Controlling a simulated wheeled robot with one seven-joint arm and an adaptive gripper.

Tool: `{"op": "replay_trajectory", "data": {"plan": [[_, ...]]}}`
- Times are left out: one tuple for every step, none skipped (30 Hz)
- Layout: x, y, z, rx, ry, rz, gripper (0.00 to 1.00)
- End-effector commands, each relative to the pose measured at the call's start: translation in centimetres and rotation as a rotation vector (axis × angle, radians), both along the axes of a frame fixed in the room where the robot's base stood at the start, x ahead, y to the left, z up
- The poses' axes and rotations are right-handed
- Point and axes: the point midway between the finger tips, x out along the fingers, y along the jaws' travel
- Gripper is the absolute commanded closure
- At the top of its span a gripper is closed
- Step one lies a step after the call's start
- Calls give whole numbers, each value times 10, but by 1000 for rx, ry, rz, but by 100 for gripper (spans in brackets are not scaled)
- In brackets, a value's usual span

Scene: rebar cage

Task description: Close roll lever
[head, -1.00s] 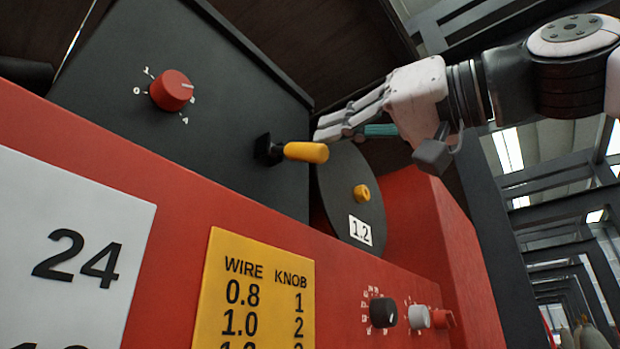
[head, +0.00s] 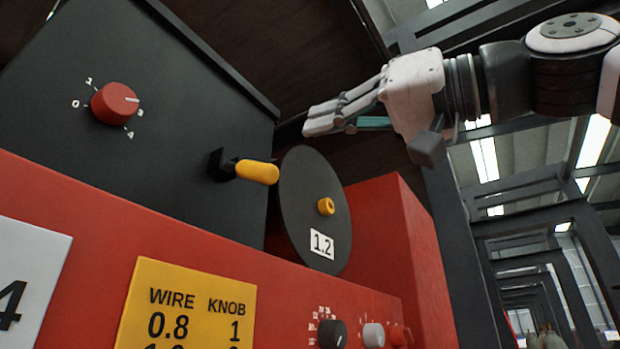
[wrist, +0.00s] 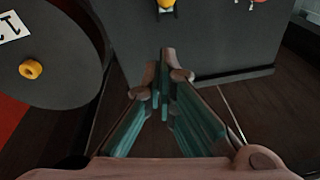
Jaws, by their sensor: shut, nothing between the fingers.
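The roll lever (head: 257,172) has a yellow grip on a black pivot and sticks out to the right from the dark panel. Its yellow grip (wrist: 166,4) shows at the top edge of the wrist view, partly cut off. My gripper (head: 312,124) is shut and empty, above and to the right of the lever in the head view, apart from it. In the wrist view, the closed fingertips (wrist: 166,60) point toward the dark panel, below the lever grip.
A dark disc (head: 310,215) labelled 1.2 with a yellow hub stands right of the lever. A red knob (head: 115,103) is on the dark panel (head: 190,90). The red housing (head: 100,215) carries a yellow wire chart (head: 190,305) and small knobs (head: 332,335).

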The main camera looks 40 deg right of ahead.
Motion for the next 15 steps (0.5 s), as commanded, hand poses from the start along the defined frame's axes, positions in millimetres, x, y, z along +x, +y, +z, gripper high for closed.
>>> {"op": "replay_trajectory", "data": {"plan": [[-10, -4, -5, 0, 1, 0, 100], [-15, -6, -6, -1, 2, 0, 100], [-23, -9, -8, 0, 1, 0, 100], [-28, -11, -10, -1, 2, 0, 100], [-33, -12, -11, -1, 3, 1, 100], [-39, -15, -13, -1, 2, 0, 100], [-43, -16, -14, -1, 2, 0, 100], [-46, -17, -15, -1, 3, 1, 100], [-50, -19, -16, -2, 3, 1, 100], [-53, -20, -17, -2, 2, 0, 100], [-55, -21, -17, -2, 2, 0, 100], [-57, -22, -18, -2, 2, 0, 100], [-59, -22, -19, -2, 3, 1, 100], [-60, -23, -19, -3, 4, 1, 100], [-61, -23, -19, -3, 4, 1, 100]]}}
